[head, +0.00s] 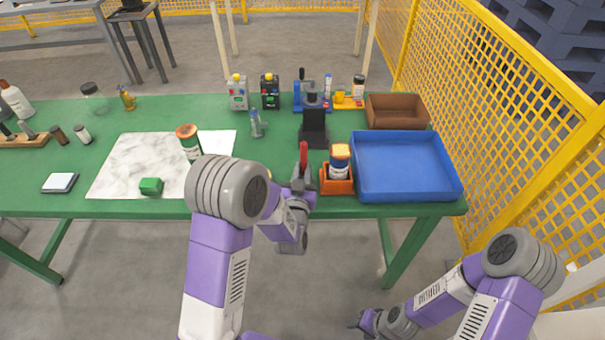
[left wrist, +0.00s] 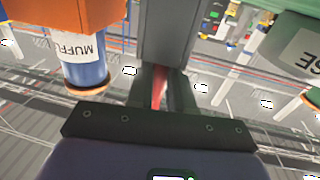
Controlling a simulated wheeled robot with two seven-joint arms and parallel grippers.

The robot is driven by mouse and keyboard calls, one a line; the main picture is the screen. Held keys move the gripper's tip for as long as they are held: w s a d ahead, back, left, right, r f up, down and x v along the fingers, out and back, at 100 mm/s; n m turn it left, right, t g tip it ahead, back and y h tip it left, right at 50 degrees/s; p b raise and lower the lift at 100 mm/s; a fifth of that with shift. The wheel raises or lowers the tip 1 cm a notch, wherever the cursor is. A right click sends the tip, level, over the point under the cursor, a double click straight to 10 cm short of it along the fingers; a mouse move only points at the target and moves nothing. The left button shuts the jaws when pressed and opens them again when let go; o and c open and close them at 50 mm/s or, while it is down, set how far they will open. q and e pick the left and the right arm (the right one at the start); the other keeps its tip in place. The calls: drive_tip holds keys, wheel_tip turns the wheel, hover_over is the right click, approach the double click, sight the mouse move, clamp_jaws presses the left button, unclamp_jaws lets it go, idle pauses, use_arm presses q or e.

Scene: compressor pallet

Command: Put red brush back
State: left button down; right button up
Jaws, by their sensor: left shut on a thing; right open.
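My left gripper (head: 303,178) is shut on the red brush (head: 303,152), whose red part stands roughly upright above the fingers near the table's front edge. In the left wrist view a red strip of the brush (left wrist: 158,92) shows between the fingers; the rest of it is hidden. An orange holder (head: 337,187) stands just right of the gripper, with a blue and white jar with an orange top (head: 340,160) in it. That labelled jar also shows at upper left in the left wrist view (left wrist: 85,60). My right gripper (head: 358,322) is open and empty, low in front of the table.
A blue tray (head: 455,185) and a brown bin (head: 425,110) stand at the right of the green table. A black stand (head: 314,128) is behind the gripper. A marble board (head: 120,165) with a green block (head: 151,186) and an orange-topped can (head: 189,145) lies left.

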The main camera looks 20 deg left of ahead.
use_arm(q)
drive_tip(key=shift+r, duration=0.15)
drive_tip(key=c, duration=1.4)
unclamp_jaws()
drive_tip(key=shift+f, duration=0.25)
drive_tip(key=shift+c, duration=0.2)
drive_tip(key=o, duration=0.4)
drive_tip(key=shift+o, duration=0.2)
drive_tip(key=shift+r, duration=0.15)
